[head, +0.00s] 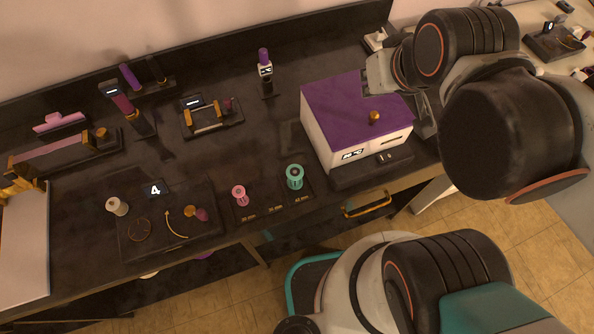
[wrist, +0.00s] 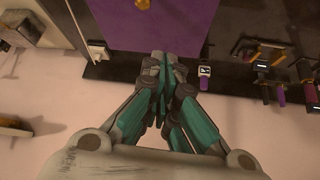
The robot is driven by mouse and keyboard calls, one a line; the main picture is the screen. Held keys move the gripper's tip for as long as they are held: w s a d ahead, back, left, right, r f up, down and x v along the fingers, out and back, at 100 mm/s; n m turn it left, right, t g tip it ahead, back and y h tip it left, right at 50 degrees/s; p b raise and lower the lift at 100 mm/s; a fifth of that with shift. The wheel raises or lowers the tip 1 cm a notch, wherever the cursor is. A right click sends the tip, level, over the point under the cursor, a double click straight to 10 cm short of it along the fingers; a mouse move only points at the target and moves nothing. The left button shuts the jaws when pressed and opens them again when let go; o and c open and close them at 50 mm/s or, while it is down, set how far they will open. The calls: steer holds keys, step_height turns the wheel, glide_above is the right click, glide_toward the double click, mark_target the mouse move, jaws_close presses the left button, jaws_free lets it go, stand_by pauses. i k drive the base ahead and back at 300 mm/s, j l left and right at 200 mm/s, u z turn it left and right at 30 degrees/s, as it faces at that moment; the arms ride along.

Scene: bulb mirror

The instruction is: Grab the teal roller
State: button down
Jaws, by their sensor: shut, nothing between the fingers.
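The teal roller (head: 294,176) stands on a dark pad on the bench top, near the front edge, left of the purple-topped box. It is not visible in the wrist view. My gripper (wrist: 158,60) is shut and empty, its fingertips together. In the head view, my arm is at the right, well apart from the roller, and the fingers are mostly hidden behind the arm links.
A pink roller (head: 239,195) stands just left of the teal one. The white box with a purple lid (head: 340,110) and brass knob (head: 375,117) stands right of it. A dial panel (head: 140,228) lies left. A purple-capped device (head: 265,70) stands behind. Bare bench lies behind the rollers.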

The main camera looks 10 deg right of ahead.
mark_target(295, 173)
steer(key=k+j+z, duration=0.25)
steer(key=k, duration=0.35)
steer(key=k+j+z, duration=0.25)
steer(key=k, duration=0.35)
steer(key=k+j+z, duration=0.1)
steer(key=k+z, duration=0.15)
steer(key=k, duration=0.4)
